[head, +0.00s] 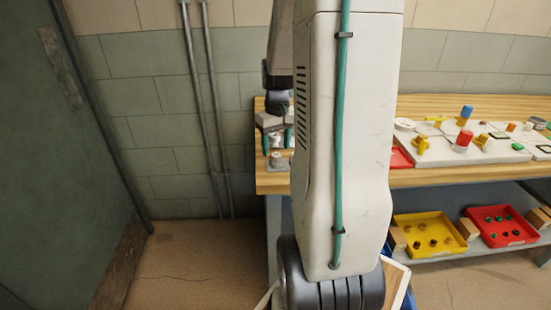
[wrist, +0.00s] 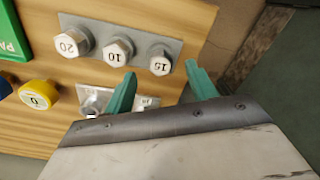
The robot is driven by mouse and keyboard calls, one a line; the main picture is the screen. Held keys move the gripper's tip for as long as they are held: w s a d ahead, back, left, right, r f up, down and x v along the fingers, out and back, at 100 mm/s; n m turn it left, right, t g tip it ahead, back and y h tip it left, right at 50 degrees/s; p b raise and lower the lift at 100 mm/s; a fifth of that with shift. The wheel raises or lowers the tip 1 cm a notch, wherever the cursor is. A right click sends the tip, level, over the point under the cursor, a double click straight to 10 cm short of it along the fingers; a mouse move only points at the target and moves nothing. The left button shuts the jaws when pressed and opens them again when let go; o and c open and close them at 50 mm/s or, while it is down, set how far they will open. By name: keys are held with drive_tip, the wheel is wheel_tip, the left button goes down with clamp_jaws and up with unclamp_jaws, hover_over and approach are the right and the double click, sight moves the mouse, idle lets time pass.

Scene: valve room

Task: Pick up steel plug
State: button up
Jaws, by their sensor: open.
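Steel hex plugs marked 20 (wrist: 74,42), 10 (wrist: 118,51) and 15 (wrist: 159,60) stand in a row on a grey plate (wrist: 140,40) in the wrist view. My gripper (wrist: 160,70) is open, its two teal fingers apart. The plug marked 15 shows between the fingertips; I cannot tell how far below them it is. In the head view my gripper (head: 277,138) is over the left end of the bench, with a small grey plug (head: 275,158) just below. My arm hides part of the bench there.
A yellow knob marked 0 (wrist: 38,94) and a green block (wrist: 12,38) lie beside the plate. A second plate (wrist: 92,92) is partly hidden by my gripper. Rightward on the wooden bench (head: 420,180) are white panels with coloured fittings; yellow (head: 430,251) and red (head: 505,244) trays stand below.

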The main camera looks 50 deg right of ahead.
sight(276, 159)
drive_tip(key=shift+f, duration=1.35)
drive_tip(key=c, duration=1.1)
drive_tip(key=shift+c, duration=0.2)
drive_tip(key=shift+r, duration=0.2)
